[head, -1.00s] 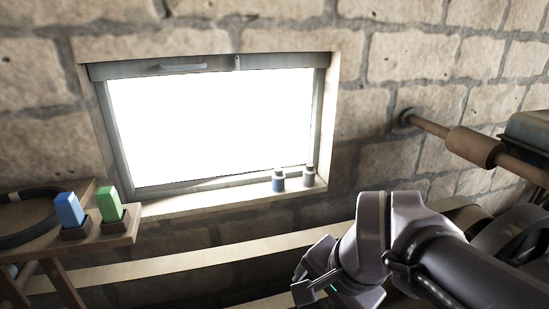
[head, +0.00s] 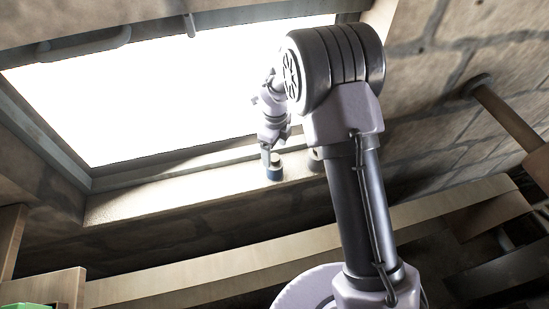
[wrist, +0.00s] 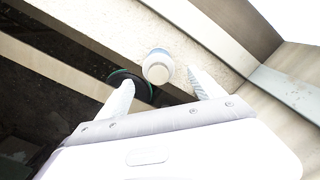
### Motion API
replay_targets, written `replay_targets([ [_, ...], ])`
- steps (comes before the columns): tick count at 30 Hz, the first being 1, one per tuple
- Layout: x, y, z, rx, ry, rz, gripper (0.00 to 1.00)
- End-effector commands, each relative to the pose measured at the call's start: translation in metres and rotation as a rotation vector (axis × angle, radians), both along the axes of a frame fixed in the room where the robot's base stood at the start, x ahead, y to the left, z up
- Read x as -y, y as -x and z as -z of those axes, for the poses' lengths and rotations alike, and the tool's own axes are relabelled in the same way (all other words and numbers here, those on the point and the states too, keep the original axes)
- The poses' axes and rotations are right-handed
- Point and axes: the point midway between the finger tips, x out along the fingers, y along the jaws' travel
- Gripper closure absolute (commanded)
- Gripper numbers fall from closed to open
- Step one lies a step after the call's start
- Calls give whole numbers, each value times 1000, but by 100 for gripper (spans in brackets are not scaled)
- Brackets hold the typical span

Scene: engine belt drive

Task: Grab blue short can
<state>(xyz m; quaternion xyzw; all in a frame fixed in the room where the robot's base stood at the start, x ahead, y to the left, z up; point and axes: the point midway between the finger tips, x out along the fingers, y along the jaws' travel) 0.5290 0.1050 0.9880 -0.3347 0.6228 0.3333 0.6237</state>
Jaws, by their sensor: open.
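The blue short can (head: 275,173) stands on the window sill, its top partly hidden by my gripper (head: 269,154). In the wrist view the can (wrist: 158,68) is seen from above, with a pale round top and a bluish rim. My gripper (wrist: 164,88) is open, with one finger on each side below the can in that view. The can lies just beyond the fingertips, roughly centred between them. I cannot tell whether either finger touches it.
A dark grey can (head: 315,160) stands right of the blue one on the sill (head: 150,203), partly hidden by my arm. The bright window is behind. A dark round thing with a greenish edge (wrist: 128,82) shows below the sill. A green block (head: 28,306) shows at lower left.

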Motion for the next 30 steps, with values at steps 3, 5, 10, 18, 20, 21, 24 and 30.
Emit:
replay_targets([
  [3,0,0,18,-1,-1,-1,23],
  [5,0,2,27,-2,0,-1,23],
  [10,-1,6,61,-1,0,-1,23],
  [18,-2,5,71,1,-2,-1,23],
  [20,-2,5,70,1,-1,-1,27],
  [21,-2,5,70,1,-1,-1,35],
  [24,-2,5,70,1,-1,-1,54],
  [30,-2,5,70,1,-1,-1,93],
])
